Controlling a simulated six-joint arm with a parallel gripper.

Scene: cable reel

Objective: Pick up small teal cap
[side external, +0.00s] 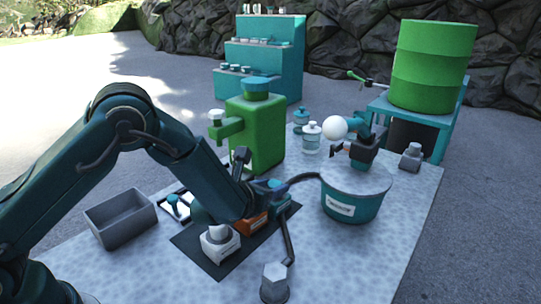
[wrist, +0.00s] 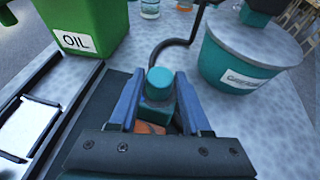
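A small teal cap (wrist: 159,83), short and round, shows in the wrist view on top of a darker teal block (wrist: 158,112) with an orange part below it. In the side external view the cap (side external: 276,184) shows just beyond the end of my arm. My gripper (wrist: 157,76) is open, with one finger on each side of the cap and a gap to both. The fingers hide part of the block. I cannot tell how the cap is attached.
A dark bent hose (wrist: 170,42) rises just beyond the cap. A teal tub (side external: 352,207) stands to the right and a green oil container (side external: 262,130) behind.

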